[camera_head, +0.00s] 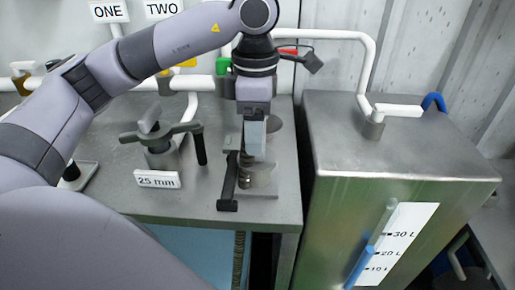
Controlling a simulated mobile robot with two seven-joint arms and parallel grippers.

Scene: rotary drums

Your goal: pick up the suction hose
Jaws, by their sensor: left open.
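My left gripper (246,184) hangs down from my left arm over the right end of the steel bench. It is open, with one dark finger plainly visible at its left side. A round metal fitting (262,180) stands on the bench right at the gripper; I cannot tell whether they touch. A short blue curved tube (434,101) shows behind the steel tank at the right; it may be part of the suction hose, but most of it is hidden. The gripper is well to the left of this tube. My right gripper is not in view.
A steel tank (335,150) with a level scale (398,243) stands right of the bench (215,205), across a narrow gap. A dark-handled clamp (160,140) and a "25 mm" label (158,179) are on the bench. White pipes (365,70) run behind.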

